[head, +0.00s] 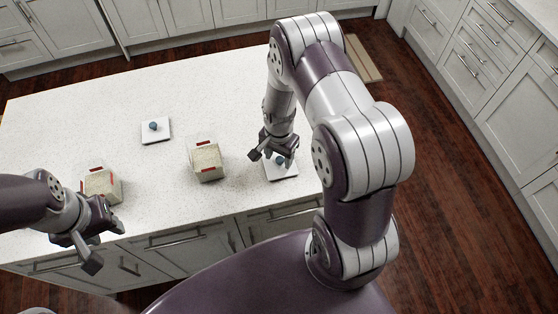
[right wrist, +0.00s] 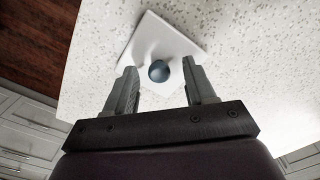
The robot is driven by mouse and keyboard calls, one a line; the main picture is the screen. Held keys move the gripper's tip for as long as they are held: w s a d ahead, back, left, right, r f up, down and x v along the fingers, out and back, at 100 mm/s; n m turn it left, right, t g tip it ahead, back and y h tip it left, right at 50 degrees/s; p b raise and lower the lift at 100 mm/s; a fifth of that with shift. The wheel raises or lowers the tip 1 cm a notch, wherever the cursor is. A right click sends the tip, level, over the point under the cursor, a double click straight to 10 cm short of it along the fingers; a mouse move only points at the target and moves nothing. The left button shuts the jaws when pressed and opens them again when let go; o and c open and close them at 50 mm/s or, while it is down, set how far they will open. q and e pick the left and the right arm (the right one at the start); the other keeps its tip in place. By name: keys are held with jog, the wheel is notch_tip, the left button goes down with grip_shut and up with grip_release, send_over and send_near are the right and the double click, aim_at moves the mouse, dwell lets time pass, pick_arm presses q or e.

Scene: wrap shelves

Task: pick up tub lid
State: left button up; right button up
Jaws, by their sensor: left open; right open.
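A square white tub lid (head: 283,171) with a round blue knob lies on the counter near its right front corner. My right gripper (head: 271,157) is above it, pointing down. In the right wrist view the lid (right wrist: 152,38) shows its blue knob (right wrist: 159,71) between the open fingers of my right gripper (right wrist: 160,88); I cannot tell whether they touch. A second white lid (head: 156,135) with a blue knob lies further back on the counter. My left gripper (head: 104,243) is open and empty at the counter's front left edge, in front of a tub.
A square tub (head: 206,163) with red marks and pale contents stands mid-counter. A similar tub (head: 102,185) stands at the left, partly behind my left arm. The speckled white counter (head: 90,130) is clear at the back.

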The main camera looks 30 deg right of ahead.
jog(key=shift+d+f, duration=0.2)
jog(key=shift+a, duration=0.1)
grip_shut()
